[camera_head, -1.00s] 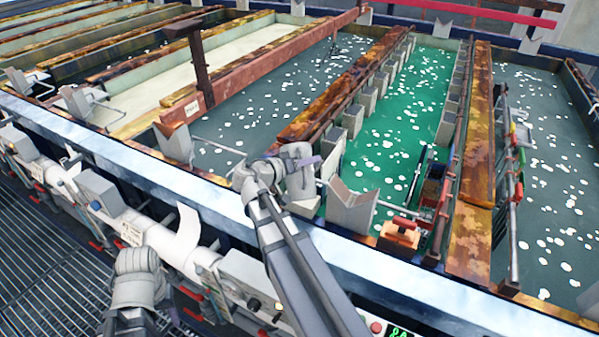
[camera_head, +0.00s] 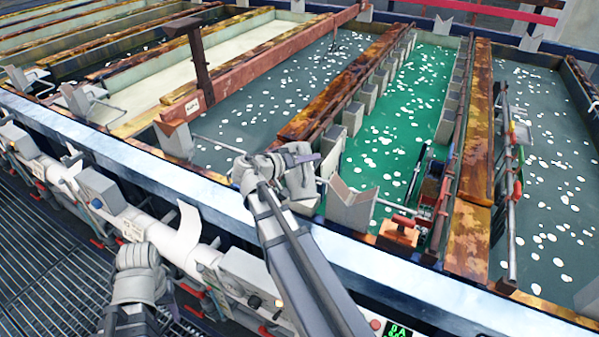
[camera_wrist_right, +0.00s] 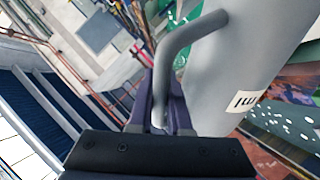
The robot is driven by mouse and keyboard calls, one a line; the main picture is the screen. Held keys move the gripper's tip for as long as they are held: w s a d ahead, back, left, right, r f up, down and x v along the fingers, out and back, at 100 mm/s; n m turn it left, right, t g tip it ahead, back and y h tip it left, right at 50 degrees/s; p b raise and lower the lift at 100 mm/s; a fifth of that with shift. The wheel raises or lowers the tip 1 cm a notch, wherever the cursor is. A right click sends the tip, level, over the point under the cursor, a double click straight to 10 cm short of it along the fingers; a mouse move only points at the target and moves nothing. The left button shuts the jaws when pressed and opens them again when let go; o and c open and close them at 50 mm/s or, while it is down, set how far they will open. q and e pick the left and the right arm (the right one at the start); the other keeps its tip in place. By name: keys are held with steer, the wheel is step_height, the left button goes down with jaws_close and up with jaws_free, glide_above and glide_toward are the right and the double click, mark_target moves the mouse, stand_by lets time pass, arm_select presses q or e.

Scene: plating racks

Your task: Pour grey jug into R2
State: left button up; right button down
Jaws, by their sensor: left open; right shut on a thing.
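In the right wrist view a grey jug (camera_wrist_right: 240,60) with a bent handle and a white label fills the upper right. My right gripper (camera_wrist_right: 165,120) is shut on the handle. In the head view my right gripper (camera_head: 285,168) is over the front rim of the tanks, near the green tank; the jug is hard to tell from it there. My left gripper (camera_head: 137,275) is open and low at the left, outside the tanks, apart from the jug. No R2 marking is readable; a small label (camera_head: 192,107) on the red beam is too small to read.
A green tank (camera_head: 400,130) and dark grey-green tanks (camera_head: 275,100) hold liquid with white flecks. Rusty dividers (camera_head: 350,75) separate them. The metal front rim (camera_head: 130,155) and pipes (camera_head: 165,235) run before them. A grey V-shaped bracket (camera_head: 350,207) stands close to my right gripper.

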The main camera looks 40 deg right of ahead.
stand_by(0.4)
steer(key=shift+w+d+r+n+g+p, duration=0.1)
steer(key=shift+w+d+n+g+p, duration=0.05)
steer(key=shift+w+n+g+p, duration=0.2)
steer(key=shift+w+d+f+n+g+y, duration=0.15)
steer(key=shift+w+f+n+g+y, duration=0.1)
steer(key=shift+y, duration=0.15)
stand_by(0.9)
steer(key=shift+w+d+f+p, duration=0.1)
steer(key=shift+w+p, duration=0.25)
steer(key=shift+w+d+f+n+g+y, duration=0.15)
steer(key=shift+w+f+n+g+y, duration=0.15)
steer(key=shift+n+y, duration=0.15)
stand_by(0.9)
